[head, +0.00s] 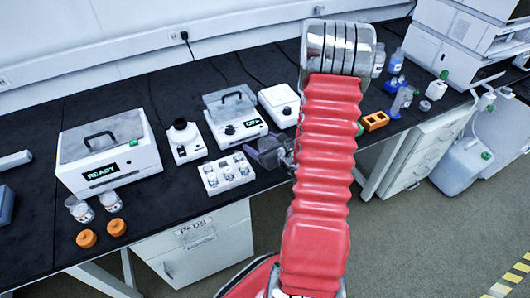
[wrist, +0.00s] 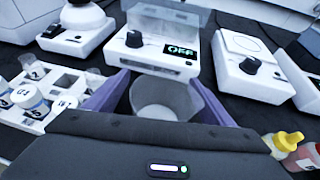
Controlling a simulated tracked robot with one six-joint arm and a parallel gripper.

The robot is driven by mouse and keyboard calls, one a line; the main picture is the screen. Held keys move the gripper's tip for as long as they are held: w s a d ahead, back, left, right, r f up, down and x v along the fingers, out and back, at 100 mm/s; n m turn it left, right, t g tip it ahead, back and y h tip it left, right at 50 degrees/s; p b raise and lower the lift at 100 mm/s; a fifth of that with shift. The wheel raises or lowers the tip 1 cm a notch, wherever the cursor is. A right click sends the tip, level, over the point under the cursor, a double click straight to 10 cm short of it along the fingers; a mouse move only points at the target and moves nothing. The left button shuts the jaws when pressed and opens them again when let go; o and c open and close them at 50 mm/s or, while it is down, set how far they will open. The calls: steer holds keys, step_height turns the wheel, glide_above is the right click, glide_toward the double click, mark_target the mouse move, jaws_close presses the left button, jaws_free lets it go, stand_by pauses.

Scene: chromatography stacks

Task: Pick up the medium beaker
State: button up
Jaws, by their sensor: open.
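A clear, empty-looking beaker (wrist: 165,100) stands in front of the device with the OFF display in the wrist view. My gripper (wrist: 158,84) is open, with one purple finger on each side of the beaker. Small gaps seem to show between fingers and glass, but I cannot tell if either touches. The dark gripper body hides the beaker's lower near part. In the head view my gripper (head: 270,150) is a small dark shape over the bench's front edge, partly behind my red arm, and the beaker cannot be made out there.
The device with the OFF display (head: 235,120) stands close behind. A white tray of vials (head: 227,173) is just left. A white plate device (head: 280,104) is behind right. Capped bottles (wrist: 285,145) are at right in the wrist view. A READY box (head: 108,150) stands farther left.

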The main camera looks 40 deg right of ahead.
steer(key=shift+s+d, duration=0.1)
steer(key=shift+s, duration=0.05)
stand_by(0.3)
steer(key=c, duration=1.2)
steer(key=shift+r, duration=0.25)
steer(key=shift+r, duration=4.75)
